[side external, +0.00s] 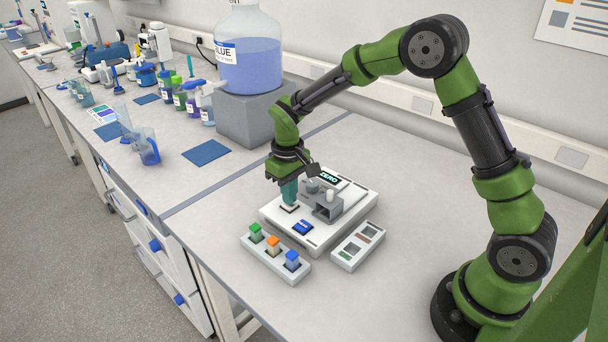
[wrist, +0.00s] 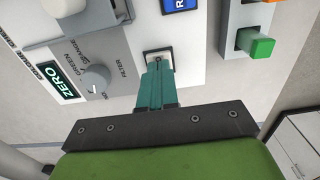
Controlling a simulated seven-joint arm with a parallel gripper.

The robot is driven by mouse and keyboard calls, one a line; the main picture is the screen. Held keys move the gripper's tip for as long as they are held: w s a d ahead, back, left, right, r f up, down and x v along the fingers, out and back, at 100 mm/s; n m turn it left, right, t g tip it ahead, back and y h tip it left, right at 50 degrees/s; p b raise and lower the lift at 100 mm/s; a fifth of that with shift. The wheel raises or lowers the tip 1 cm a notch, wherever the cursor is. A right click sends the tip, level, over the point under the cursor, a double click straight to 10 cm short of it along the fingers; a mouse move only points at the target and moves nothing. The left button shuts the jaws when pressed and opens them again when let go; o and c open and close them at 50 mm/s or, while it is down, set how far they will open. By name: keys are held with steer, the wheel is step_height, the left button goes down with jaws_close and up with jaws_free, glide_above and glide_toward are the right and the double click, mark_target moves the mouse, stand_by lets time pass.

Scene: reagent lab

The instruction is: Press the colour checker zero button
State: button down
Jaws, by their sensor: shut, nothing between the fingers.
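The colour checker (side external: 335,222) is a white instrument on the bench, with a small display reading ZERO (side external: 329,176) at its back. It also shows in the wrist view, where the same display (wrist: 60,84) is at the left. My gripper (side external: 289,204) points down with its teal fingers shut and empty. Its fingertips (wrist: 158,64) are at a small white button (wrist: 155,53) in a dark square surround, and partly hide it. The tips look on or very close to the button; I cannot tell whether it is pressed in. A blue button (side external: 303,227) is apart from my fingers.
A grey knob (wrist: 95,79) stands on the checker near my fingers, and a grey cell holder (side external: 328,208) rises beside them. A rack (side external: 275,263) with green, orange and blue capped vials lies in front. A grey tray (side external: 357,246) lies right. A large blue bottle (side external: 249,65) stands behind.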

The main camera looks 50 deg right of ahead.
steer(key=shift+r, duration=3)
steer(key=shift+f, duration=0.15)
steer(key=shift+s+a+f+m, duration=0.1)
steer(key=shift+s+f+m, duration=0.2)
steer(key=shift+s, duration=0.25)
steer(key=s+r+m+t+y, duration=0.1)
steer(key=s+r+t, duration=0.2)
steer(key=s+r, duration=0.4)
steer(key=s+r+m+t+y, duration=0.1)
steer(key=s+r+t, duration=0.3)
steer(key=s, duration=0.9)
step_height(320, 180, up, 3)
steer(key=shift+s+r+m, duration=0.1)
steer(key=shift+s+m, duration=0.2)
steer(key=shift+m, duration=0.4)
